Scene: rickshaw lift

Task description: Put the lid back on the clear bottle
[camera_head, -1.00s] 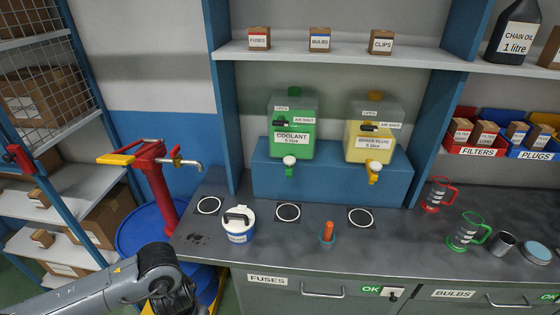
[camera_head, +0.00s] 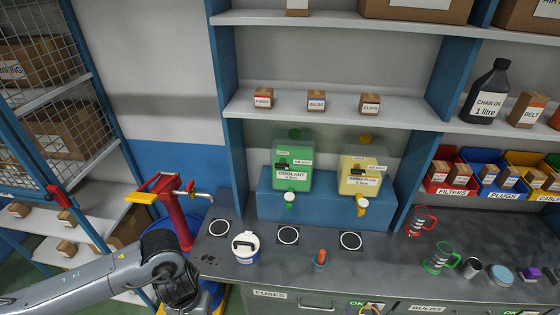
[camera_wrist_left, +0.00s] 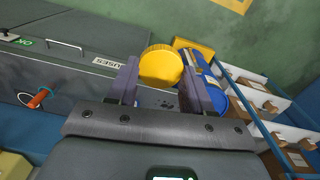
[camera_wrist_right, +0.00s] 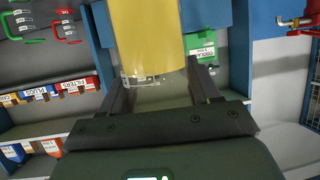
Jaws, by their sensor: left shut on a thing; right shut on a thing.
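My left gripper (camera_wrist_left: 160,77) is shut on a round yellow lid (camera_wrist_left: 161,66), held between its two fingers in the left wrist view. My right gripper (camera_wrist_right: 158,88) is shut on the bottle (camera_wrist_right: 148,35), which looks like a yellow cylinder with a clear rim (camera_wrist_right: 140,80) at one end. No lid shows on that clear end. The rest of the bottle runs out of the right wrist view. In the head view only a yellow curved edge (camera_head: 371,308) shows at the bottom. Lid and bottle are not seen together, so their distance is unclear.
A workbench (camera_head: 310,245) carries a white-lidded blue tub (camera_head: 245,246), an orange-handled tool in a holder (camera_head: 321,260) and red and green mugs. Green coolant (camera_head: 293,165) and yellow fluid dispensers (camera_head: 362,172) stand behind. A red hand pump (camera_head: 170,205) stands at left.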

